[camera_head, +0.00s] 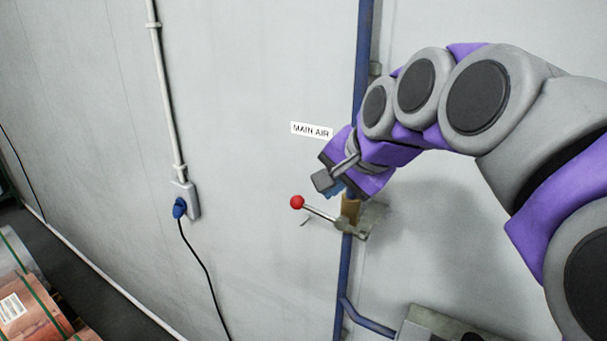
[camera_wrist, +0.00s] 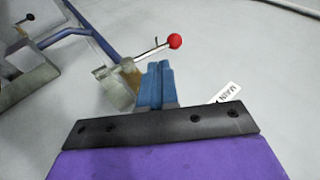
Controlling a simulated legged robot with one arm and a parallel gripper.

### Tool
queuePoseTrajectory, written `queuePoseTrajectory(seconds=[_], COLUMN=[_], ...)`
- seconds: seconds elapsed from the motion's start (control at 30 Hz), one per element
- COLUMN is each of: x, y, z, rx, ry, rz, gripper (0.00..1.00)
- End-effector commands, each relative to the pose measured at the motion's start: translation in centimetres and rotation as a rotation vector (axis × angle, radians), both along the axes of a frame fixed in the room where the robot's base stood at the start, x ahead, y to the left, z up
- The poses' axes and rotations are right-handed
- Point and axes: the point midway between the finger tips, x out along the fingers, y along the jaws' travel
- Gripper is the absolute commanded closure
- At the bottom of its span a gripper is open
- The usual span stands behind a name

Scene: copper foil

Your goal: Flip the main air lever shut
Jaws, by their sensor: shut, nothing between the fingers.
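The main air lever is a metal rod with a red ball knob (camera_head: 297,202) on a brass valve (camera_head: 350,209) set in a vertical blue pipe (camera_head: 364,50). The rod sticks out from the valve to the left and slightly up. The knob also shows in the wrist view (camera_wrist: 175,41). My gripper (camera_head: 334,190) is just above the lever, in front of the wall. In the wrist view its blue fingers (camera_wrist: 156,85) are together and empty, close to the brass valve. I cannot tell whether they touch it.
A white "MAIN AIR" label (camera_head: 311,130) is on the wall behind my gripper. A grey conduit (camera_head: 160,90) runs down to an outlet with a blue plug (camera_head: 179,207) at left. Copper coils (camera_head: 28,300) lie at lower left.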

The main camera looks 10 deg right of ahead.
Motion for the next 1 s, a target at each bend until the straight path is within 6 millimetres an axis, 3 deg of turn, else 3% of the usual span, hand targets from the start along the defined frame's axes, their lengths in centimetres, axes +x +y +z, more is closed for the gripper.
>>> queuePoseTrajectory(seconds=[0.03, 0.1, 0.27, 1.0], x=[0.6, 1.0, 1.6, 9.0], y=[-0.2, -0.4, -0.4, 2.7], z=[1.5, 2.4, 2.6, -6.6], rx=[0.018, 0.035, 0.048, 0.046], ry=[-0.012, -0.024, -0.032, -0.033], rz=[-0.017, -0.034, -0.047, -0.044], gripper=[1.00, 1.00, 1.00, 1.00])
